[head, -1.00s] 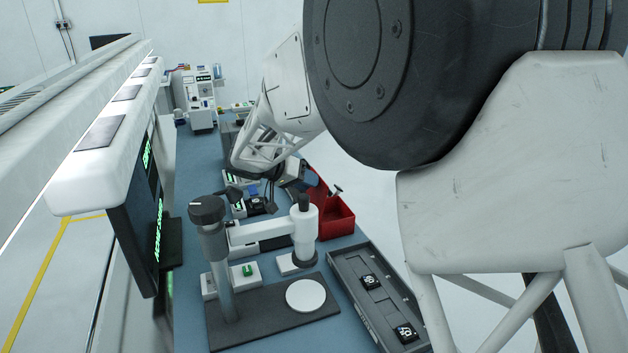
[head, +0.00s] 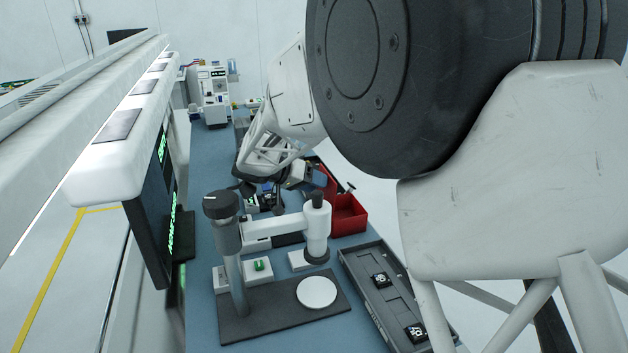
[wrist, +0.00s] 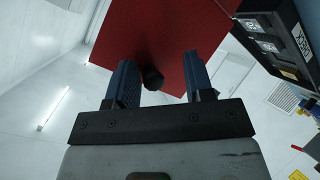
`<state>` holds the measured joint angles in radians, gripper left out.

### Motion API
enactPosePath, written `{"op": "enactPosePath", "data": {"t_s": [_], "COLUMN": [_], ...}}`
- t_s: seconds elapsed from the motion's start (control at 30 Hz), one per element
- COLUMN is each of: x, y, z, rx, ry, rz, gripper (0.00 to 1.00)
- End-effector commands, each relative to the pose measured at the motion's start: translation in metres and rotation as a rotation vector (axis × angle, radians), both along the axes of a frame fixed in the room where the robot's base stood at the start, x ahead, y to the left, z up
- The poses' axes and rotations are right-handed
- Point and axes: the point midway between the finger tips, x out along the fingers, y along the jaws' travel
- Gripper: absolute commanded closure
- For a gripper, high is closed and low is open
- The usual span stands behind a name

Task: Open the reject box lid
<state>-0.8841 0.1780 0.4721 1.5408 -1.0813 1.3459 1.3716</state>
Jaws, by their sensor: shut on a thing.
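The red reject box (head: 350,222) stands on the blue bench, right of centre in the head view, and its front part looks open from above. Its red lid (wrist: 160,28) fills the top middle of the wrist view; in the head view it is partly hidden by my gripper (head: 318,180). In the wrist view my gripper (wrist: 160,82) has its two blue fingers on either side of a dark knob (wrist: 152,78) in front of the red lid. The fingers are shut on this knob. The exact contact is hard to see. A black stub shows beside the gripper in the head view.
A microscope-like stand (head: 235,255) with a white disc is in front of the box. A dark tray (head: 390,295) with two small black parts lies at the front right. A monitor (head: 165,205) stands on the left. A white machine (head: 214,95) is at the far end.

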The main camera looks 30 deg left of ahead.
Motion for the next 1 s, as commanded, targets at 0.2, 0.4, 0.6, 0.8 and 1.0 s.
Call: {"op": "enactPosePath", "data": {"t_s": [0.2,0.4,0.6,0.8,1.0], "x": [0.0,0.0,0.0,-0.004,-0.015], "y": [-0.001,0.0,0.0,0.004,0.016], "z": [-0.003,0.001,0.003,0.007,0.016], "rx": [-0.004,-0.001,0.0,0.0,0.0], "ry": [0.003,-0.001,-0.003,-0.004,-0.004], "rz": [-0.001,-0.002,-0.002,-0.001,0.0], "gripper": [0.53,0.53,0.53,0.53,0.53]}}
